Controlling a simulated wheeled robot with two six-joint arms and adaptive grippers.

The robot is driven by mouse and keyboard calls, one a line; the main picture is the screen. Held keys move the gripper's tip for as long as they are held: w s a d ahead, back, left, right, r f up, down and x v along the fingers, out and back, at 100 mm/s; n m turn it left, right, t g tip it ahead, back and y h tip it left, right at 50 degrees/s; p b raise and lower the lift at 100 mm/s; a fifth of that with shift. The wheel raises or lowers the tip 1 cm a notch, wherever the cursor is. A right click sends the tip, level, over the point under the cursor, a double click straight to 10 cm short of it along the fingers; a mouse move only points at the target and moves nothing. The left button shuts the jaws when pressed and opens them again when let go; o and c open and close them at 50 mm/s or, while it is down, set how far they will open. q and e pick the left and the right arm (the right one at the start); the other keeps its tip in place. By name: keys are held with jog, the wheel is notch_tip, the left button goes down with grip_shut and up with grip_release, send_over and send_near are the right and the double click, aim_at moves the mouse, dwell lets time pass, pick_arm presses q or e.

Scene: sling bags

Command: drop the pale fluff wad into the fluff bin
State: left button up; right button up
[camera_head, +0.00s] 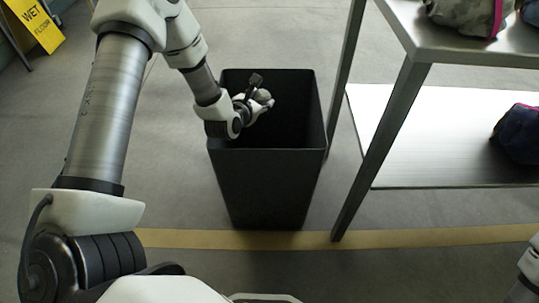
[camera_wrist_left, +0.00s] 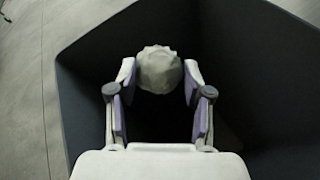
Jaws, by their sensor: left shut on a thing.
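The fluff bin (camera_head: 262,188) is a tall black open-topped bin standing on the floor in the middle of the head view. Its dark inner walls fill much of the left wrist view (camera_wrist_left: 85,90). My left gripper (camera_head: 259,101) is over the bin's opening. In the left wrist view its fingers (camera_wrist_left: 159,80) are shut on the pale fluff wad (camera_wrist_left: 158,68), a rounded whitish lump between the fingertips. The wad (camera_head: 263,95) shows small in the head view, partly hidden by the gripper. The bin's floor is too dark to make out.
A metal rack (camera_head: 400,110) stands to the right of the bin, with bags on its upper shelf and a dark blue bag (camera_head: 520,135) on its lower shelf. A yellow wet-floor sign (camera_head: 36,24) is at the far left. A yellow line (camera_head: 420,237) crosses the floor.

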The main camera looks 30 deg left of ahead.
pick_arm(q)
jog(key=o, duration=0.9)
jog(key=v, duration=1.2)
jog(key=shift+f, duration=0.1)
